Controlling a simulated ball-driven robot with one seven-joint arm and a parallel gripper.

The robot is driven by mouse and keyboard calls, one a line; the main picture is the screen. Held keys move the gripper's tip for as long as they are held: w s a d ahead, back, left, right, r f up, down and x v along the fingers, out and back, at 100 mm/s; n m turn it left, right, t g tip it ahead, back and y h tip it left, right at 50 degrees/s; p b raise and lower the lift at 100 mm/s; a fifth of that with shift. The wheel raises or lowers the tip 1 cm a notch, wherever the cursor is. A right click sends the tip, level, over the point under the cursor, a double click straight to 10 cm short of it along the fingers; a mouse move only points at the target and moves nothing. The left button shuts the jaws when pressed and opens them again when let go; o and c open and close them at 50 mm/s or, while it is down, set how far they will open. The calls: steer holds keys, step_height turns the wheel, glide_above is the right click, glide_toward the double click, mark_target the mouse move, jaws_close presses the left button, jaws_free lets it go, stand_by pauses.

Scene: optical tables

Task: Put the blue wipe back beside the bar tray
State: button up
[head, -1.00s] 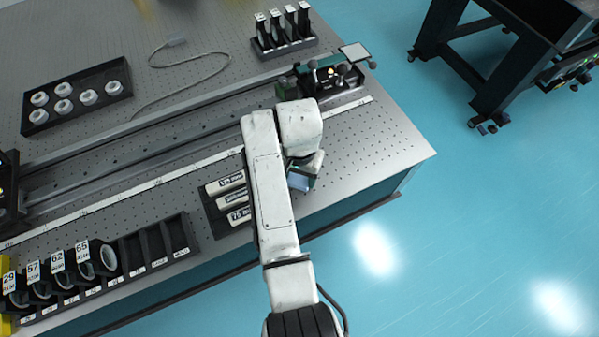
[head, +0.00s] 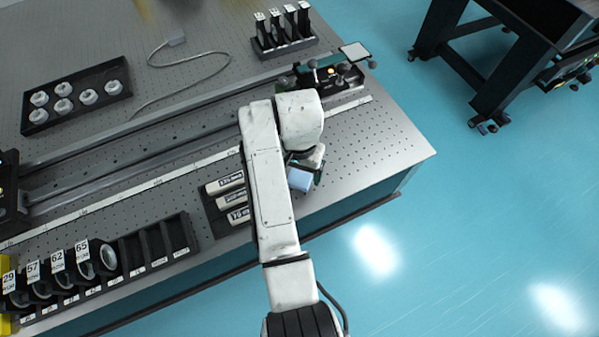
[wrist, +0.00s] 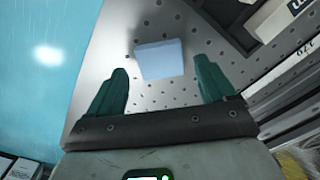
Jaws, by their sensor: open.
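The blue wipe (wrist: 160,58) is a small light-blue block near the table's front edge. In the wrist view it lies beyond and between the two green fingertips of my gripper (wrist: 163,80), apart from both. My gripper is open and empty. In the head view the wipe (head: 300,180) shows just right of my arm, with part of my gripper (head: 311,168) beside it. The bar tray (head: 213,215) is the dark tray with several labelled pale bars, left of my arm. My arm hides its right end.
A rack (head: 160,272) with several numbered black holders lies left of the bar tray. A rail (head: 130,150) runs behind, carrying a black mount (head: 325,78). The perforated tabletop (head: 375,150) is bare at right, up to its edge.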

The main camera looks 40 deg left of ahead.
mark_target(299, 178)
step_height(299, 178, up, 10)
stand_by(0.3)
steer(key=w+d+f+m, duration=0.1)
steer(key=d+f, duration=0.3)
steer(key=d, duration=0.6)
steer(key=d+f+m, duration=0.1)
steer(key=d+f, duration=0.3)
steer(key=d, duration=0.6)
steer(key=w+d+f+m, duration=0.1)
steer(key=d+f, duration=0.3)
steer(key=d, duration=0.6)
steer(key=s+d+m+t, duration=0.1)
steer(key=s+d+m, duration=0.1)
steer(key=s+d, duration=1.7)
steer(key=shift+s+d+f, duration=0.2)
steer(key=shift+s+d, duration=0.2)
steer(key=shift+d, duration=0.65)
